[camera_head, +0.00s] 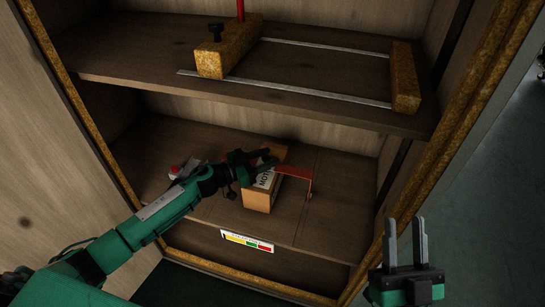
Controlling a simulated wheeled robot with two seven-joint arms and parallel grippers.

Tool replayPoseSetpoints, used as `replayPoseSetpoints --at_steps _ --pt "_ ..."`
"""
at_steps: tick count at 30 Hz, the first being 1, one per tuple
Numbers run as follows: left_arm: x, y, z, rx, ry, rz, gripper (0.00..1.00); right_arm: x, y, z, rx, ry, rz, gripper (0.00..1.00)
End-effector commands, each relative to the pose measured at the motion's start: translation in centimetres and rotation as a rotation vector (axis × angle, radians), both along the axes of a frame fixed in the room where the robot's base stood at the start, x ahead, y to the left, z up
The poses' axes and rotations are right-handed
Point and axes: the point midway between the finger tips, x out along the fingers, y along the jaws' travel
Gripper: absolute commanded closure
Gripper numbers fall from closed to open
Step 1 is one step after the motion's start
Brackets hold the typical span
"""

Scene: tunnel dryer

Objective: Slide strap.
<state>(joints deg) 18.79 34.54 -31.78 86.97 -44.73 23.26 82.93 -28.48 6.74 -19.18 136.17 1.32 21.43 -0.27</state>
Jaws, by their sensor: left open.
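On the lower shelf a brown box (257,200) carries a white label with partly hidden lettering. A red bent strip (296,172), perhaps the strap, runs right from the box top and turns down toward the shelf. My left gripper (268,163) is at the top of the box, beside the strip's left end. It is open; its fingers are small and dark, and contact cannot be told. My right gripper (405,222) is open and empty at the lower right, outside the cabinet, with its two grey fingers pointing up.
The upper shelf (130,50) holds two rough yellow-brown blocks joined by metal strips, with a red rod at the left block (228,50). A coloured scale label (247,241) sits on the lower shelf's front edge. The lower shelf is clear right of the strip.

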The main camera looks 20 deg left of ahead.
Motion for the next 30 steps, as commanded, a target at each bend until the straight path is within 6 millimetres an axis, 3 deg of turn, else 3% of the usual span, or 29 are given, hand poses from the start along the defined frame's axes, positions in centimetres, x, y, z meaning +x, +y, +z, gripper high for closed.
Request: replayPoseSetpoints --at_steps 11,18,26,30 --pt "0.0 -0.1 0.0 -0.001 0.0 0.0 0.57 -0.2 -0.2 0.5 0.006 -0.028 -0.004 0.64" --pt "0.0 -0.1 0.0 -0.001 -0.001 0.0 1.0 -0.2 -0.2 0.5 0.006 -0.028 -0.004 0.64" --pt "0.0 -0.1 0.2 -0.001 -0.001 0.0 1.0 -0.1 -0.1 0.5 0.005 -0.019 -0.002 0.64" --pt "0.1 -0.1 0.7 -0.001 -0.001 0.001 1.0 0.4 0.5 -1.5 -0.023 0.094 0.013 0.64"
